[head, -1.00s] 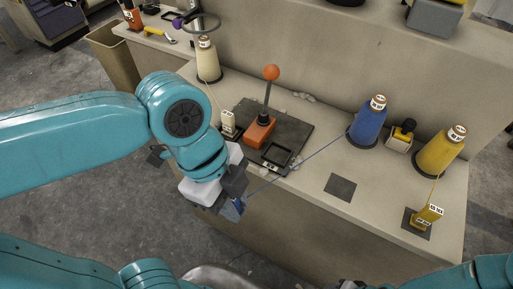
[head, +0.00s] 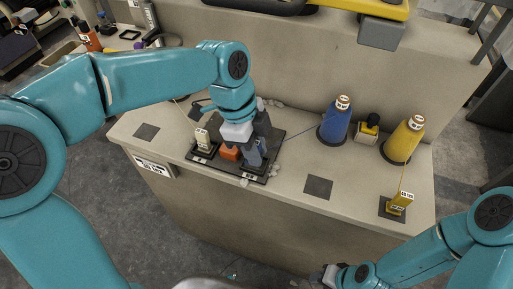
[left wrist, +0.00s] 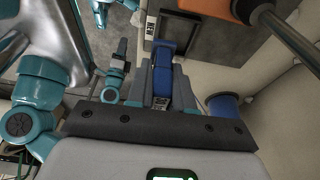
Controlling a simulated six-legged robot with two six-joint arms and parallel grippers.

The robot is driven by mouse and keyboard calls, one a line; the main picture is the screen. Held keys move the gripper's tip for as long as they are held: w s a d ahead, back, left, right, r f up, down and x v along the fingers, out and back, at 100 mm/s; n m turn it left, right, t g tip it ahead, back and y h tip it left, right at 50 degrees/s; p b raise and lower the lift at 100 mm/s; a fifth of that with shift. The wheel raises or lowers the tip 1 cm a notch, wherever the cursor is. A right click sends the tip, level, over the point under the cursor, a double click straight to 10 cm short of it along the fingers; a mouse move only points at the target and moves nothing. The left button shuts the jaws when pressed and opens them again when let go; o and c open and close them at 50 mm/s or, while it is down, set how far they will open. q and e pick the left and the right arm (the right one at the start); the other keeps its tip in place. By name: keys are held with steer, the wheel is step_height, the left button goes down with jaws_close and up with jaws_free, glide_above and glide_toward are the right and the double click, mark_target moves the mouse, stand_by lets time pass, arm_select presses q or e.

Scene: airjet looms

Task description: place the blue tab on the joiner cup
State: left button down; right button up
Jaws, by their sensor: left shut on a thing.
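My left gripper (head: 256,155) is shut on the blue tab (left wrist: 162,75), over the front right of the dark joiner plate (head: 272,163). In the head view the fingers mostly hide the tab. In the left wrist view the tab stands between the fingers, its far end overlapping the dark square frame of the joiner cup (left wrist: 182,47); I cannot tell whether they touch. In the head view the cup is largely hidden by the gripper. The orange joiner base (head: 229,153) is just left of the gripper. My right gripper (head: 332,276) is low at the bottom edge, its jaws unclear.
A cream tab (head: 202,138) stands on the plate's left. A blue thread runs to the blue cone (head: 335,120). A yellow cone (head: 403,140), yellow tab (head: 400,203) and small yellow-black item (head: 367,128) stand right. A bare dark pad (head: 318,187) lies on clear bench.

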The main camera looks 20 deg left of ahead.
arm_select(q)
steer(key=shift+w, duration=0.45)
steer(key=shift+w+f, duration=0.2)
steer(key=shift+f, duration=0.7)
steer(key=shift+w+f, duration=0.15)
steer(key=shift+f, duration=0.75)
steer(key=shift+s+a, duration=0.1)
